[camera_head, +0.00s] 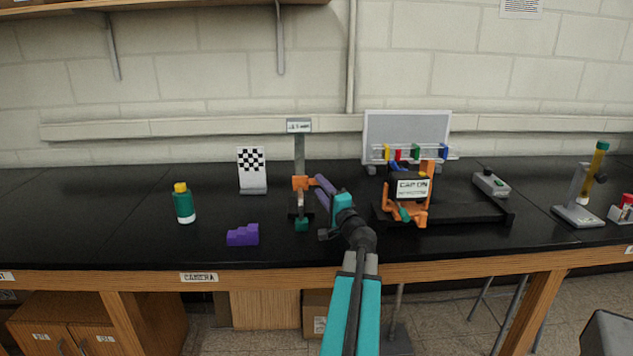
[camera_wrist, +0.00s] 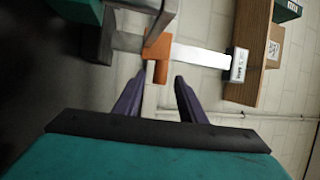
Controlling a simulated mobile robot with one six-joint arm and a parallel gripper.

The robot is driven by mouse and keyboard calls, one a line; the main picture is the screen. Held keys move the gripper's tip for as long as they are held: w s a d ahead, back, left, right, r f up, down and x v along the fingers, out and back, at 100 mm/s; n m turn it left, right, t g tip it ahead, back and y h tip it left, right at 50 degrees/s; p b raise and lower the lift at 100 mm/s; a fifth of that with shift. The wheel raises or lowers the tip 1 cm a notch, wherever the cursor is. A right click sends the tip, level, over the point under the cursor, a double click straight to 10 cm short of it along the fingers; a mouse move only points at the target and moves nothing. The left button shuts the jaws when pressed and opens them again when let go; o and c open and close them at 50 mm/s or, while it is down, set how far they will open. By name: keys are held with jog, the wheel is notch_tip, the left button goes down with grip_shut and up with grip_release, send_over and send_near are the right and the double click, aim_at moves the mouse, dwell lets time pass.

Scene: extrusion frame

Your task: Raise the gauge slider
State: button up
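The height gauge stands upright on the bench in the head view, with a grey column (camera_head: 299,152) and a labelled plate (camera_head: 299,126) on top. Its orange slider (camera_head: 301,183) sits low on the column, above the dark base. My gripper (camera_head: 319,187) is just right of the slider, its purple fingers pointing at it. In the wrist view, my gripper (camera_wrist: 160,82) is open, with a clear gap between the fingers. The orange slider (camera_wrist: 157,46) lies straight ahead, its protruding tab in line with the gap. I cannot tell whether the fingers touch it.
A purple stepped block (camera_head: 243,235), a green bottle (camera_head: 184,204) and a checkered card (camera_head: 252,168) stand left of the gauge. A black tray with an orange fixture (camera_head: 408,212) is close on the right. The space above the slider along the column looks clear.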

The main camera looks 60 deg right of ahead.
jog(key=shift+p+x, duration=0.35)
jog(key=shift+x, duration=1.55)
grip_shut()
